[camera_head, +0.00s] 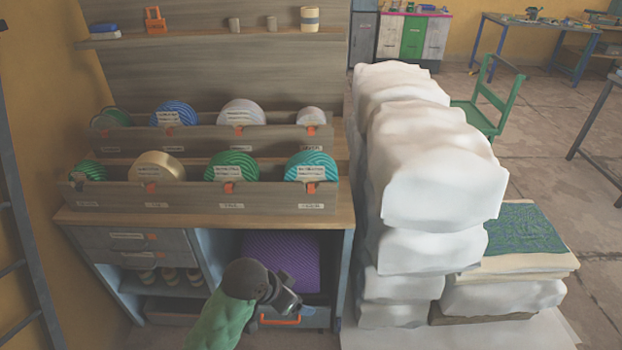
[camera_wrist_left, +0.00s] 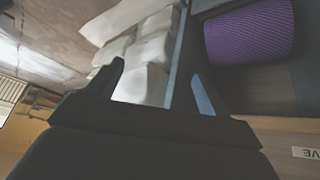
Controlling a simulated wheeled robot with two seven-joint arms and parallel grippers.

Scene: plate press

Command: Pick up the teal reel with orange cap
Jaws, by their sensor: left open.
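A teal striped reel (camera_head: 311,162) with a white label stands at the right end of the front rack row on the workbench. A small orange piece shows at its lower front, by the rack's front board. My left gripper (camera_head: 290,293) is below the benchtop, in front of the open lower compartment, well below the reel. In the left wrist view, the left gripper (camera_wrist_left: 158,76) has its two fingers apart with nothing between them. The reel does not show in the wrist view. My right gripper is in neither view.
A purple ribbed roll (camera_head: 282,258) lies in the lower compartment; it also shows in the left wrist view (camera_wrist_left: 249,32). Green (camera_head: 231,165) and cream (camera_head: 157,166) reels share the front rack. Tall white wrapped stacks (camera_head: 437,165) stand close to the bench's right side.

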